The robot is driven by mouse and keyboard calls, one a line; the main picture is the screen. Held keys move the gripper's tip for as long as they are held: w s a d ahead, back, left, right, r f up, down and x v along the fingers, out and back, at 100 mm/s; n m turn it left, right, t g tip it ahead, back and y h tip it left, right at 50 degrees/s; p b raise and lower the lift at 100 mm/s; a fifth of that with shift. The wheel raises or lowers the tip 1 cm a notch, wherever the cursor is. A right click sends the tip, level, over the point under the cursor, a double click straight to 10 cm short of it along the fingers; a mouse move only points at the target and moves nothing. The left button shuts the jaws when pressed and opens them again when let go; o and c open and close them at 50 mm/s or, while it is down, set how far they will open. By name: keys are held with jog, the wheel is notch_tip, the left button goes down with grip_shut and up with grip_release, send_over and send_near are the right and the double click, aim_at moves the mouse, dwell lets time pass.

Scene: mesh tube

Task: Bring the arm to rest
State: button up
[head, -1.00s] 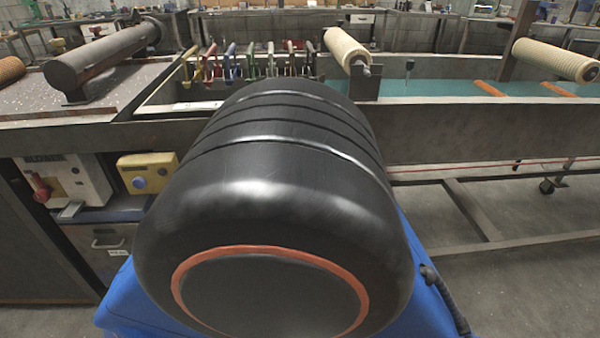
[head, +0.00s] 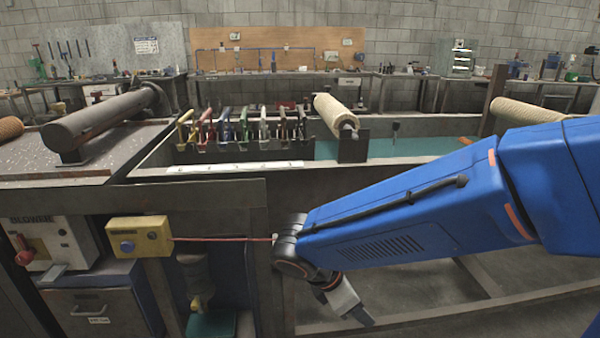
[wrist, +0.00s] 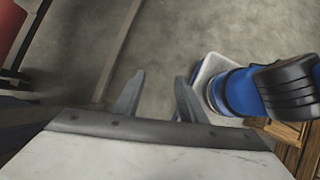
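My arm reaches in from the right of the head view. Its blue link (head: 400,215) slopes down to the left to the dark wrist. My gripper (head: 358,315) hangs below the wrist, pointing down and to the right, in front of the long trough bench. In the wrist view, the two grey fingers of my gripper (wrist: 158,85) stand apart with only floor seen between them. It holds nothing.
The trough bench (head: 240,192) carries a row of coloured clamps (head: 243,127) and a mesh-wrapped roll (head: 335,113). A dark cylinder (head: 100,122) lies at left. A yellow button box (head: 139,237) and blower box (head: 50,245) sit below. Bare floor (wrist: 170,40) lies under the gripper.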

jog(key=s+d+r+m+t+y, duration=0.1)
jog(key=s+d+r+m+y, duration=0.2)
jog(key=d+m, duration=0.5)
jog(key=s+d+r+m+t+y, duration=0.1)
jog(key=s+d+r+m+y, duration=0.2)
jog(key=d+m, duration=0.5)
jog(key=s+r+m, duration=0.1)
jog(key=s+m, duration=0.1)
jog(key=m, duration=0.3)
jog(key=shift+s+r+m+t, duration=0.15)
jog(key=shift+s+m+t, duration=0.2)
jog(key=shift+m+t, duration=0.05)
